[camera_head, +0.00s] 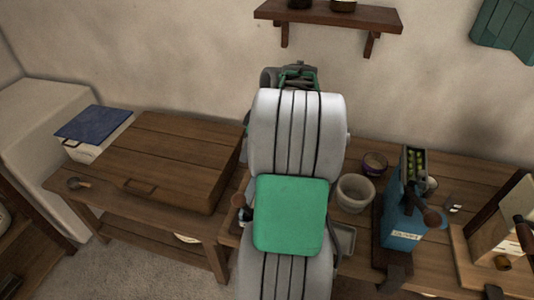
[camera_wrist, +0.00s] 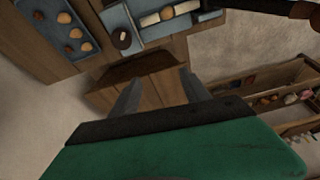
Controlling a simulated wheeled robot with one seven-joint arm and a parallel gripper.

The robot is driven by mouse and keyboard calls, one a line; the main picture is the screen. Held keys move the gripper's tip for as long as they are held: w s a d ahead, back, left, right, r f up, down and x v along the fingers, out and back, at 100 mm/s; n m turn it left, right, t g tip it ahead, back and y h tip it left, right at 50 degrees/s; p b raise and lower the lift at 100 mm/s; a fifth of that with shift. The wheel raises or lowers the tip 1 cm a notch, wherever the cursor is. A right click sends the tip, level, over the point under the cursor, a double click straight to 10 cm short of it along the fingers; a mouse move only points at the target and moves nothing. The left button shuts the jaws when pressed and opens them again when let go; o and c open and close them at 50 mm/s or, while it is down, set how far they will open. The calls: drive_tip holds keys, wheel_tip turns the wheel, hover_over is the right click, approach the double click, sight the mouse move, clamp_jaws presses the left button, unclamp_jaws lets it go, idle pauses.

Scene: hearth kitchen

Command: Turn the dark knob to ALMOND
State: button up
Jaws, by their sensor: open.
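I cannot make out for sure which part is the dark knob, and no ALMOND marking is readable. In the wrist view, a round dark piece with a pale centre (camera_wrist: 122,39) sits at the end of a blue-grey tray; I cannot tell if it is the knob. My gripper (camera_wrist: 157,79) is open, its two grey fingers apart with nothing held between them. A dark wooden edge lies beyond the fingertips. In the head view my arm fills the middle and hides the wall and bench behind it; the fingers are not visible there.
A blue machine (camera_head: 401,215) with a small label stands right of my arm, beside a pale bowl (camera_head: 354,193). A wooden stand with a white panel (camera_head: 508,230) is at the far right. A large wooden box (camera_head: 165,160) and a blue-lidded container (camera_head: 92,124) stand left.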

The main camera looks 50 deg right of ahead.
drive_tip(key=s+d+f, duration=0.1)
drive_tip(key=s+d, duration=0.3)
drive_tip(key=d, duration=0.3)
drive_tip(key=shift+n, duration=0.5)
drive_tip(key=x, duration=0.5)
drive_tip(key=p+x, duration=0.1)
drive_tip(key=x, duration=0.2)
drive_tip(key=shift+d, duration=0.3)
drive_tip(key=shift+c, duration=0.4)
clamp_jaws()
